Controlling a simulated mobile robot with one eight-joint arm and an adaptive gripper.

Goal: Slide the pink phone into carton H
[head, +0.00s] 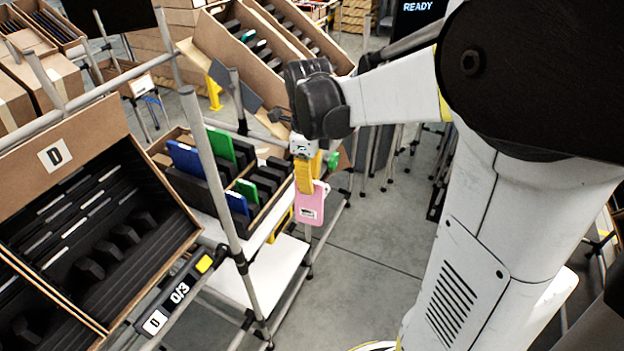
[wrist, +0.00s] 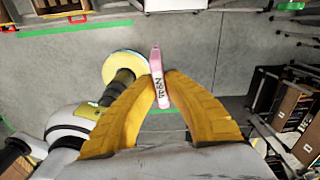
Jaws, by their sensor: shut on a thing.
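The pink phone (head: 311,207) hangs in the air, upright, with a white label on its face. My gripper (head: 304,180), with yellow fingers, is shut on its upper part. In the wrist view my gripper (wrist: 159,92) pinches the pink phone (wrist: 156,75) between both fingertips, and the phone shows edge-on with dark lettering. It is to the right of the open box of phones and clear of it. I see no carton marked H in either view; the labelled carton in the head view is carton D (head: 100,215).
An open box (head: 262,215) holds blue and green phones between black dividers on a white shelf. Carton D, tilted, has black slots and a "0/3" sign (head: 180,292) below. More tilted cartons (head: 232,50) stand behind. Grey floor (head: 370,270) is open below the phone.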

